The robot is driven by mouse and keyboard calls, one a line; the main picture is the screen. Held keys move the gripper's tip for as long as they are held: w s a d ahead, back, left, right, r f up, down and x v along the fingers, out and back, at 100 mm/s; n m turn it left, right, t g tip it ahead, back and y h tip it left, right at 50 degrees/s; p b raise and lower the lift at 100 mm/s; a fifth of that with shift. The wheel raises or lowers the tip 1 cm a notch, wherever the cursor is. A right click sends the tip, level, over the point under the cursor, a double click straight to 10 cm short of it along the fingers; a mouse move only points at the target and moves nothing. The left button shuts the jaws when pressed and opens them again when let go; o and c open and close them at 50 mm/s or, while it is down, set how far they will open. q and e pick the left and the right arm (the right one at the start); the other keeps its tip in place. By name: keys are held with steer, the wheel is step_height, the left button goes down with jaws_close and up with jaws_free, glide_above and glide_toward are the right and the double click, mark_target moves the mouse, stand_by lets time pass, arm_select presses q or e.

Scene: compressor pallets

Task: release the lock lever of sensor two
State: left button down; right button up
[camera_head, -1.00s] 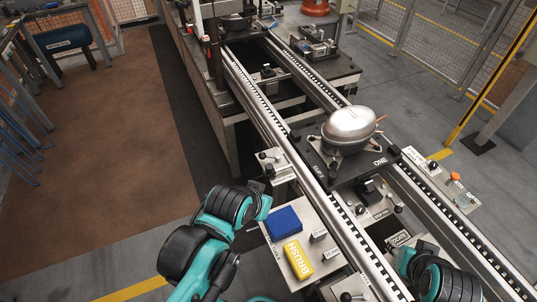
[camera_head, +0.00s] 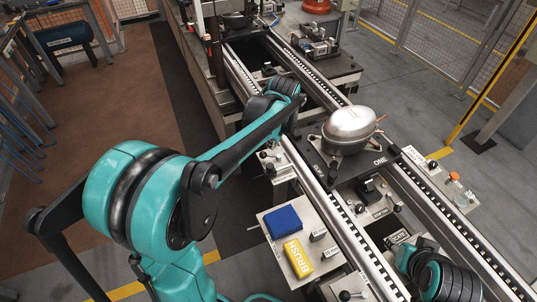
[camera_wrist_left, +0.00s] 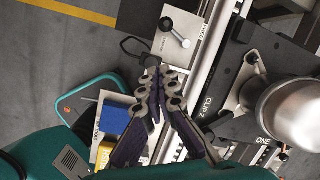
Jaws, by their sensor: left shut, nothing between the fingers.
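A small metal plate (camera_wrist_left: 178,30) marked FREE carries a lever (camera_wrist_left: 176,33) with a round knob, at the top of the left wrist view. In the head view a plate with a lever (camera_head: 264,156) sits beside the near rail, left of the compressor pallet. I cannot read which sensor it belongs to. My left gripper (camera_wrist_left: 159,76) is shut and empty, its fingertips below the lever in the left wrist view and apart from it. In the head view my left arm reaches over the rail and its fingers are mostly hidden. My right gripper is not visible.
A compressor (camera_head: 349,126) stands on a dark pallet (camera_head: 318,160) marked ONE across the rails. A blue block (camera_head: 283,221) and a yellow BRUSH block (camera_head: 298,257) lie on a side tray (camera_head: 272,245). Another lever plate (camera_head: 440,178) stands right of the rails.

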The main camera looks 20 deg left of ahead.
arm_select(q)
steer(key=w+f+m, duration=0.1)
steer(key=w+a+f+m, duration=0.1)
steer(key=w+m, duration=0.1)
steer(key=shift+a+f+g, duration=0.1)
steer(key=shift+f+g, duration=0.05)
steer(key=shift+g, duration=0.25)
steer(key=shift+f, duration=0.1)
steer(key=b+x, duration=0.3)
steer(key=x, duration=0.7)
steer(key=shift+a+b, duration=0.15)
steer(key=shift+b, duration=0.25)
